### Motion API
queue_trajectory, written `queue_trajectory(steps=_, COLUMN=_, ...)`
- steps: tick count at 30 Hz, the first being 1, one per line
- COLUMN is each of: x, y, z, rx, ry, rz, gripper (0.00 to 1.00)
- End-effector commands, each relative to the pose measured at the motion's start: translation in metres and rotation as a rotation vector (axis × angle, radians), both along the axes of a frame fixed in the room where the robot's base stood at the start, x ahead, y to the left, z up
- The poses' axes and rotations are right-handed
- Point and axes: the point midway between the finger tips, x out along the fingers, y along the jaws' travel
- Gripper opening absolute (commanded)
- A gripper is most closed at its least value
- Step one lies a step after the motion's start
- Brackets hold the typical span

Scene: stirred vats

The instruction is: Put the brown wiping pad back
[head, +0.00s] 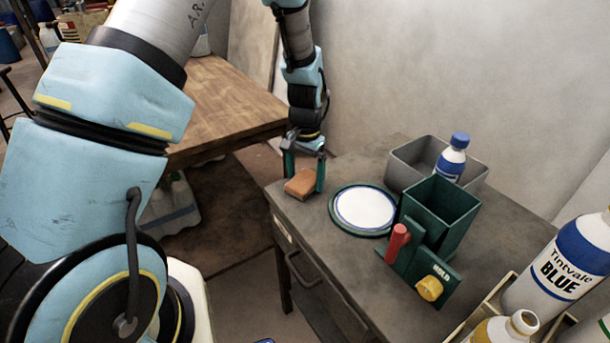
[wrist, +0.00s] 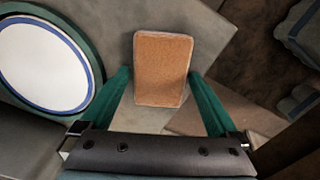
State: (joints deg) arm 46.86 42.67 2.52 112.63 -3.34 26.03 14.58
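The brown wiping pad (head: 302,184) lies at the near left corner of the grey table. In the wrist view it is a tan-orange block (wrist: 163,69) with a pale rim, centred ahead of my fingers. My gripper (head: 305,172) is at the pad and points down, with one green finger on each side of it. In the wrist view my fingers (wrist: 160,75) are spread wide, and a thin gap shows at the pad's left side. I cannot tell whether the right finger touches the pad.
A round white plate with a blue ring (head: 364,209) sits on a green disc right of the pad. Bottles (head: 562,262) crowd the right.

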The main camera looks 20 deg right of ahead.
Motion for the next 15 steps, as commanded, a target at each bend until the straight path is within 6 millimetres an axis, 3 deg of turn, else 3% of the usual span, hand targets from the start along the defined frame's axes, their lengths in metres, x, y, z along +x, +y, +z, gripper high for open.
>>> queue_trajectory(steps=8, x=0.0, y=0.0, z=0.001, rx=0.0, ry=0.0, rz=0.0, gripper=1.0)
queue_trajectory(steps=15, x=0.001, y=-0.001, z=0.027, rx=-0.004, ry=-0.004, rz=0.0, gripper=1.0)
